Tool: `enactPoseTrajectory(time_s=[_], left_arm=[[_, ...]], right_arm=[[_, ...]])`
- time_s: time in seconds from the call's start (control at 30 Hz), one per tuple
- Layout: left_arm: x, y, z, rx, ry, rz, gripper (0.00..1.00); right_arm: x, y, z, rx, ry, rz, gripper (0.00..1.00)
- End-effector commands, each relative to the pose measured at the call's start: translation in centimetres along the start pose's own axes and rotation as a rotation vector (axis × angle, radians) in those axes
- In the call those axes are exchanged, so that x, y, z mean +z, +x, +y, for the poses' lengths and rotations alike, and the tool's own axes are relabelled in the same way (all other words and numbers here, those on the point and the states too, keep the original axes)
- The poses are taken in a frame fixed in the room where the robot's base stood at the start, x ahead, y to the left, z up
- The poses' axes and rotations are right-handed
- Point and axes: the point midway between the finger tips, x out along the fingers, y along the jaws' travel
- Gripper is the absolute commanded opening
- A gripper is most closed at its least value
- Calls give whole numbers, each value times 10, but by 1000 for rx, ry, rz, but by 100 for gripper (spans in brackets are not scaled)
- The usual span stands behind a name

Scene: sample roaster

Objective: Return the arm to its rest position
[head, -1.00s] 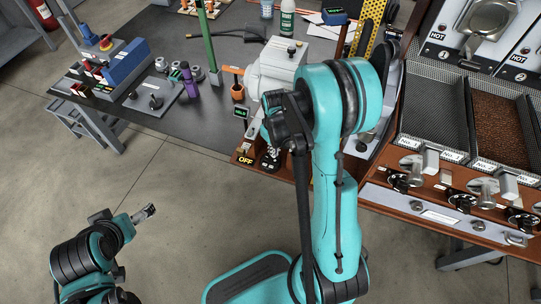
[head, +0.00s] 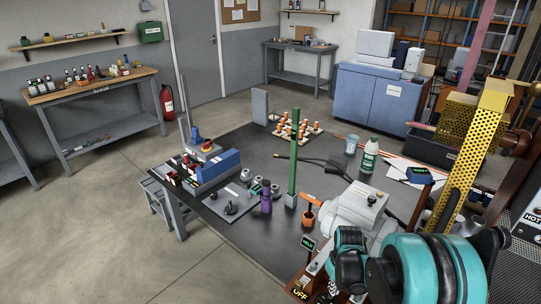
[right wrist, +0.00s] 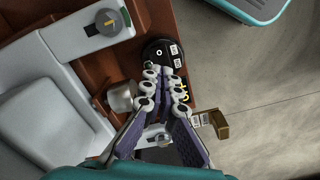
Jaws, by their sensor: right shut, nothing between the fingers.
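My right arm shows at the bottom right of the head view as a teal and black joint, over the front corner of the roaster. In the right wrist view my right gripper (right wrist: 165,73) is shut with its fingertips together and nothing between them. The tips overlap the edge of a black round knob (right wrist: 158,50) on the brown roaster panel; I cannot tell whether they touch it. A yellow OFF label shows beside the knob, and also in the head view (head: 299,293). My left arm and gripper are out of view.
The dark bench (head: 240,240) holds a grey-white machine (head: 357,207), a green post (head: 293,155), a purple bottle (head: 266,201) and an orange cup (head: 309,219). A yellow perforated column (head: 470,150) rises at right. Open floor (head: 90,220) lies to the left.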

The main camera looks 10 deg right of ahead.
Motion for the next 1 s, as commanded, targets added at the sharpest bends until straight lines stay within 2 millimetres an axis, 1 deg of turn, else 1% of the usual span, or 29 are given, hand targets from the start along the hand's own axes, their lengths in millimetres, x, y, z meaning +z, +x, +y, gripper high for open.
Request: enactPoseTrajectory(time_s=[0.07,0.13,0.27,0.3,0.4,0.5,0.6,0.7,0.8,1.0], left_arm=[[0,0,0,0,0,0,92],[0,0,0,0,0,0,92],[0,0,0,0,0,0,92],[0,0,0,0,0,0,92],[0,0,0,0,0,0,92],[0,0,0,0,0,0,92],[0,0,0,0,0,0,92],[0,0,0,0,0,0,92],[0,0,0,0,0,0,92],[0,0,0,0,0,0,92]], right_arm=[[0,-8,-3,5,3,12,0],[1,-22,-9,15,10,37,0],[7,-62,-26,42,32,113,0],[9,-75,-33,50,40,143,0],[18,-104,-49,67,63,218,0],[30,-129,-66,77,85,294,0],[44,-149,-82,81,107,371,0],[58,-163,-96,80,129,448,0],[72,-173,-108,74,146,515,0],[87,-180,-122,59,171,600,0]])
